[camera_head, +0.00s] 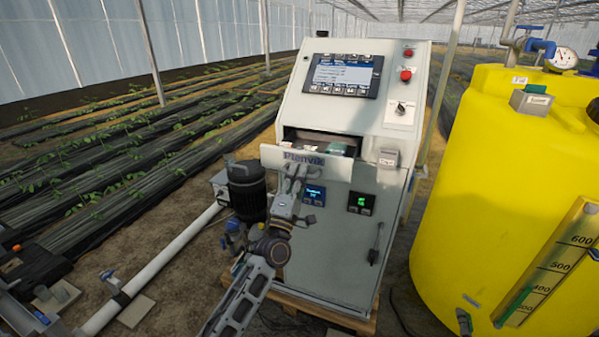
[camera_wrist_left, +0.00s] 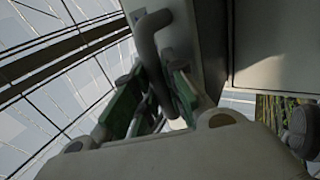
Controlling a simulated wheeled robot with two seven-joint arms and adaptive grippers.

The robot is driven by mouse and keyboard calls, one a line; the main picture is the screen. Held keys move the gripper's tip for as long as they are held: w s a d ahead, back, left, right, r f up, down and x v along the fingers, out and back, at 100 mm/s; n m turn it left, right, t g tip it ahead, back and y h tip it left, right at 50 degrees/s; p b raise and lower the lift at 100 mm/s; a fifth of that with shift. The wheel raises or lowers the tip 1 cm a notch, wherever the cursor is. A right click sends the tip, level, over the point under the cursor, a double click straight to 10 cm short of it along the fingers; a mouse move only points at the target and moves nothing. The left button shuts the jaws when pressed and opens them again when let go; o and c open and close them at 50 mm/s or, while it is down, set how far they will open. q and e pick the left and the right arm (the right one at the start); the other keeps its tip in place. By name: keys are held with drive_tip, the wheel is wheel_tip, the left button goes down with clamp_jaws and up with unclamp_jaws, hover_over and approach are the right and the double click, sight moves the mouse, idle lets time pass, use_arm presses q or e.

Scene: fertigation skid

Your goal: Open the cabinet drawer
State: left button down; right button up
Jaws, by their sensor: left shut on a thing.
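The grey control cabinet (camera_head: 340,240) stands in the middle of the head view. Its drawer (camera_head: 330,168) is pulled out part way below the sloped panel, and small items show inside the opening. My left gripper (camera_head: 294,180) is at the drawer front, shut on the drawer handle. In the left wrist view the curved grey handle (camera_wrist_left: 146,38) passes between the green-padded fingers of my left gripper (camera_wrist_left: 155,98). The handle is mostly hidden by the gripper in the head view. My right gripper is not in view.
A large yellow tank (camera_head: 480,180) stands close on the right. A dark pump motor (camera_head: 246,190) stands left of the cabinet, beside my left arm. A white pipe (camera_head: 150,270) runs along the floor at left. A wooden pallet (camera_head: 330,316) lies under the cabinet.

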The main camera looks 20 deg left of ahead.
use_arm(q)
drive_tip(key=c, duration=1.9)
unclamp_jaws()
drive_tip(key=shift+o, duration=0.9)
drive_tip(key=shift+f, duration=0.1)
drive_tip(key=v, duration=1.2)
drive_tip(key=shift+w, duration=0.1)
